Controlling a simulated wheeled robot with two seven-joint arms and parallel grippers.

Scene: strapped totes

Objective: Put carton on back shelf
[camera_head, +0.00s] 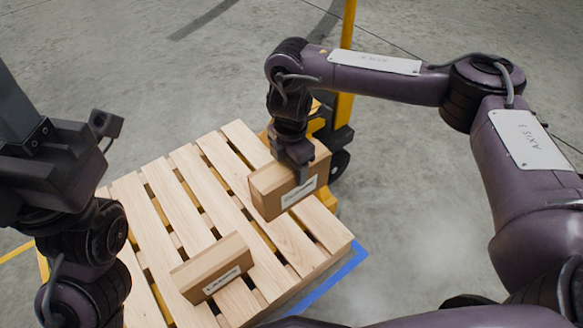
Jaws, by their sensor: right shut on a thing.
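A brown carton (269,195) with a white label is held at its top edge by my right gripper (301,174). It hangs over the right part of the wooden pallet, slightly tilted in the picture. Whether its underside touches the slats cannot be told. A second labelled carton (213,268) lies on the front part of the pallet. My left arm is at the left edge, and its gripper's fingertips are not clearly seen. No shelf shows in this view.
The wooden pallet (180,207) has bare slats at its back and left. A yellow pallet jack (345,70) with a dark wheel stands just behind it at the right. Blue tape (338,281) marks the floor by the front right corner. Grey concrete (220,70) behind is clear.

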